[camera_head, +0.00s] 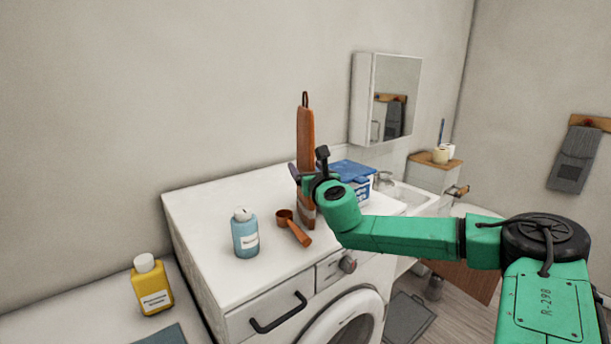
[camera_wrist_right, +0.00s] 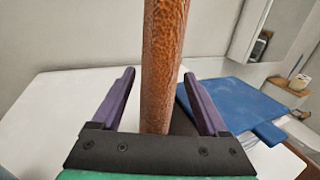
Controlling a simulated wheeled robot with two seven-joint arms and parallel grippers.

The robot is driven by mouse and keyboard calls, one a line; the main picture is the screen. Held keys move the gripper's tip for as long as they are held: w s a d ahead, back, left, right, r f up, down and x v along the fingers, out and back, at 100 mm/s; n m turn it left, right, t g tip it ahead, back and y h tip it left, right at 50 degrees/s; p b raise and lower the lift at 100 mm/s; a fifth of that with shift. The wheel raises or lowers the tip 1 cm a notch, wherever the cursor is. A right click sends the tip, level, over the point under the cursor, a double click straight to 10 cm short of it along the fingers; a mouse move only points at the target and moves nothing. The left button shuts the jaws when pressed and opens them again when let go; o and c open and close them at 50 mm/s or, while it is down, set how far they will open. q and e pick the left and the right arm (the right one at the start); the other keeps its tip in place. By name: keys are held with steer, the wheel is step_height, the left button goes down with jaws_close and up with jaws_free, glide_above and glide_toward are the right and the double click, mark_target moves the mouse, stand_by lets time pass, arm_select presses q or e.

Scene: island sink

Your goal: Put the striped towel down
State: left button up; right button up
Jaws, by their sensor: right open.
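My right gripper (camera_head: 307,176) is open above the white washing-machine counter. In the right wrist view its two purple fingers (camera_wrist_right: 160,76) stand on either side of a tall brown, upright thing (camera_wrist_right: 163,45), with gaps visible on both sides. In the head view this brown thing (camera_head: 305,128) has a dark loop at its top, and my gripper partly hides its lower part. I cannot tell whether it is a towel. A grey towel (camera_head: 574,153) with a darker lower part hangs on a wall rack at the right; stripes are not clear. My left gripper is not in view.
A blue bottle (camera_head: 246,238) and a brown scoop (camera_head: 293,227) are on the counter (camera_head: 203,215). A blue-lidded box (camera_head: 350,170) and the sink (camera_head: 408,196) are behind my gripper. A yellow bottle (camera_head: 151,287) stands on the lower surface at left. The counter's back left is clear.

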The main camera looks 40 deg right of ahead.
steer(key=shift+w+a, duration=0.15)
steer(key=shift+w, duration=0.05)
jaws_close()
steer(key=shift+r, duration=0.15)
